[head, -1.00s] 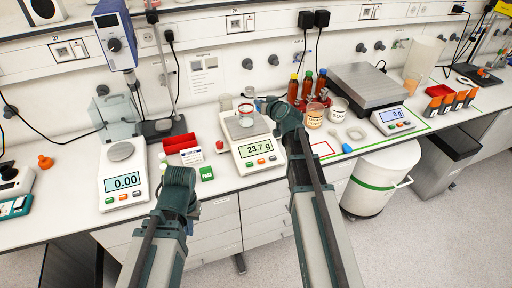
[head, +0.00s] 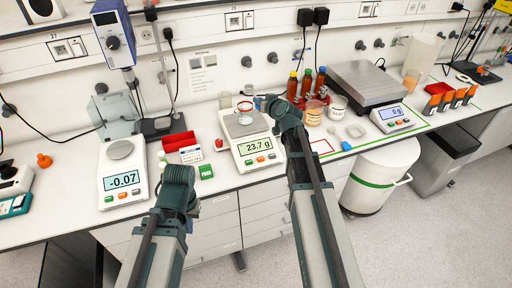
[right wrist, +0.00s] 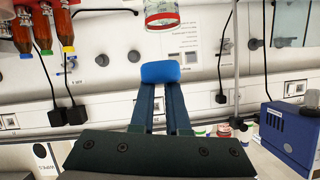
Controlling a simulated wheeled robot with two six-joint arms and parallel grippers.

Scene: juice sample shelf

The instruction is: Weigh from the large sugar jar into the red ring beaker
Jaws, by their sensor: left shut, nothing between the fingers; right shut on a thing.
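The red ring beaker (head: 245,107), clear with a red band, is at the pan of the middle balance (head: 256,150), which reads 23.7 g. It also shows at the top of the right wrist view (right wrist: 161,14). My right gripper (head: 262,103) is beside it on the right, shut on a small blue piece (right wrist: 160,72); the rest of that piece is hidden. Two labelled jars stand right of the gripper, one tan (head: 313,117) and one white (head: 338,108); I cannot tell which is the large sugar jar. My left gripper (head: 178,174) is low in front of the bench, shut and empty, its fingertips hidden.
A left balance (head: 122,185) reads -0.07. Brown bottles (head: 306,85) stand behind the jars. A large scale (head: 368,88) is at right. A blue piece (head: 346,147) lies near the front edge.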

